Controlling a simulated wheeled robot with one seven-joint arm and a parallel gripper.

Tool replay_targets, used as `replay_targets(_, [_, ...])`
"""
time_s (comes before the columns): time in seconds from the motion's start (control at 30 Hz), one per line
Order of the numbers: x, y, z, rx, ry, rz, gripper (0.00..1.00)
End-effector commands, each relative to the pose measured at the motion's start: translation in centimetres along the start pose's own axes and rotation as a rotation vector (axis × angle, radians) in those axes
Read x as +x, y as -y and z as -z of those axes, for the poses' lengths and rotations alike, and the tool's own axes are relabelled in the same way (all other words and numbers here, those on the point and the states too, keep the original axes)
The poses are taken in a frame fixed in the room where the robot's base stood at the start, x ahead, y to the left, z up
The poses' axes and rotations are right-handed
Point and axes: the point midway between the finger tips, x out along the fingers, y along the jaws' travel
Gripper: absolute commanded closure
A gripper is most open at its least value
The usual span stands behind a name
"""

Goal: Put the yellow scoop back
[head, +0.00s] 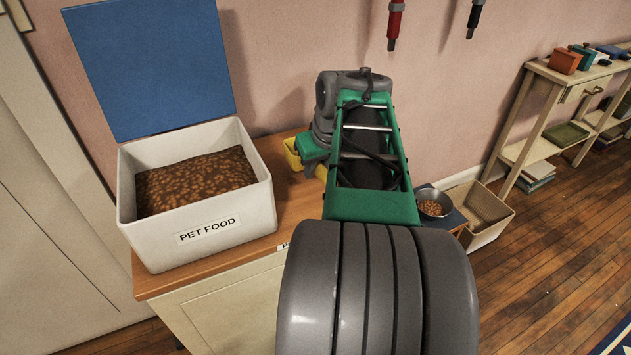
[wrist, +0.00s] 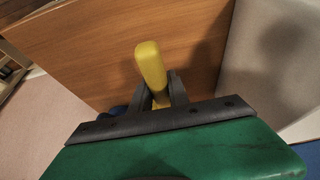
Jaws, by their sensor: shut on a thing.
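The yellow scoop shows in the wrist view as a rounded yellow handle (wrist: 150,64) between the dark fingers of my gripper (wrist: 160,88). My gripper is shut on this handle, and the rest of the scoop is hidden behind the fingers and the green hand. In the head view, part of the yellow scoop (head: 291,153) shows just right of the white pet food bin, over the wooden cabinet top; my arm covers much of it. The white bin (head: 205,238), labelled PET FOOD, is open and holds brown kibble (head: 195,182). Its blue lid (head: 150,68) stands raised.
The wooden cabinet top (head: 283,190) carries the bin. A metal bowl of kibble (head: 434,203) is right of my arm, near a beige basket (head: 487,214). Red and black items (head: 394,24) hang on the wall. A shelf (head: 545,100) stands at right.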

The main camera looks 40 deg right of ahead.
Motion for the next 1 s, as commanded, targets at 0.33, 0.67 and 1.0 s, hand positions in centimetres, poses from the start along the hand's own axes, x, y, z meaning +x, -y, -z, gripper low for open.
replay_targets(0.33, [3.1,0.0,-1.1,0.000,0.000,0.000,1.00])
replay_targets(0.67, [3.4,0.1,-1.2,0.000,0.001,0.001,0.67])
replay_targets(1.0, [3.3,0.1,-1.2,-0.001,0.000,0.001,0.57])
